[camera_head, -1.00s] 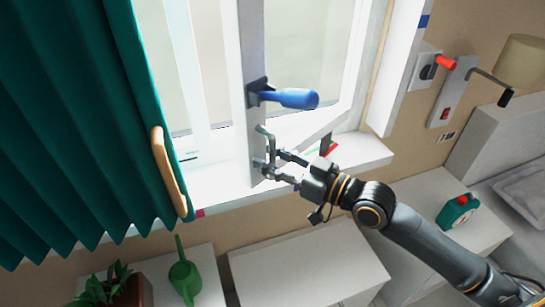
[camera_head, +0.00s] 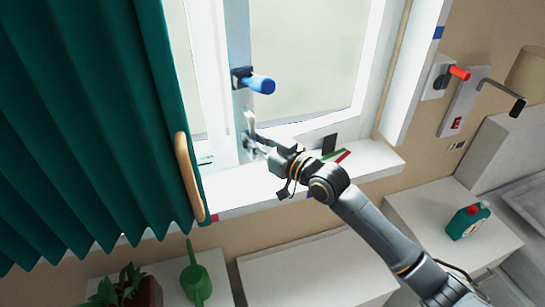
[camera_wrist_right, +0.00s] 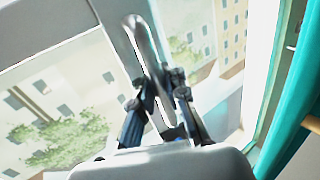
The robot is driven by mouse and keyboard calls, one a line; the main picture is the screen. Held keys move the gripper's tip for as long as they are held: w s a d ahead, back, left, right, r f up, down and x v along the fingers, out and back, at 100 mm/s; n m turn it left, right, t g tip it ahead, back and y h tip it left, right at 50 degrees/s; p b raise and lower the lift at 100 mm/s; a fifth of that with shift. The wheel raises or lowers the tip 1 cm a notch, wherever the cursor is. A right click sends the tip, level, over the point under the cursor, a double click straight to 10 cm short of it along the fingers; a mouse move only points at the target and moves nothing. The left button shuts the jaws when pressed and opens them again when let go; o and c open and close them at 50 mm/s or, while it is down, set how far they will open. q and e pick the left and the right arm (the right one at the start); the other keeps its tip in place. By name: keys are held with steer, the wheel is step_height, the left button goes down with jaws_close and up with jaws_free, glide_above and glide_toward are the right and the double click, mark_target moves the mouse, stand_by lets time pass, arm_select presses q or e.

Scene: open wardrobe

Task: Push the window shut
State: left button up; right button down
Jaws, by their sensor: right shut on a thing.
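The white window sash (camera_head: 238,20) stands at the back, with a blue-gripped lever (camera_head: 258,83) on its left upright. A grey curved handle (camera_head: 249,122) sits on the same upright below the lever. My right gripper (camera_head: 252,143) is at this handle and shut on it, low on the sash near the sill. The wrist view shows the fingers (camera_wrist_right: 160,95) close together around the grey handle (camera_wrist_right: 141,38), with buildings behind the glass. The sash lies close to the frame; whether a gap remains is unclear. My left gripper is not in view.
A green curtain (camera_head: 90,110) with a wooden holder (camera_head: 189,175) hangs left of the window. The white sill (camera_head: 235,190) runs below and carries a few small items. A watering can (camera_head: 195,277), plant (camera_head: 125,290) and bottle (camera_head: 467,220) stand on low white cabinets.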

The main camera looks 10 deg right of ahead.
mark_target(247, 148)
steer(key=w, duration=0.2)
steer(key=shift+w+a+f+b, duration=0.1)
steer(key=shift+w+a+b, duration=0.2)
steer(key=shift+a+b, duration=0.1)
steer(key=shift+w+a, duration=0.15)
steer(key=shift+w, duration=0.15)
steer(key=c, duration=1.4)
jaws_free()
steer(key=shift+o, duration=0.2)
steer(key=shift+s+d, duration=0.2)
steer(key=shift+d, duration=0.05)
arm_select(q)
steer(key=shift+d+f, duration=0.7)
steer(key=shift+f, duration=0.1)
arm_select(e)
steer(key=v, duration=1.1)
steer(key=shift+s+d, duration=0.15)
steer(key=shift+s, duration=0.15)
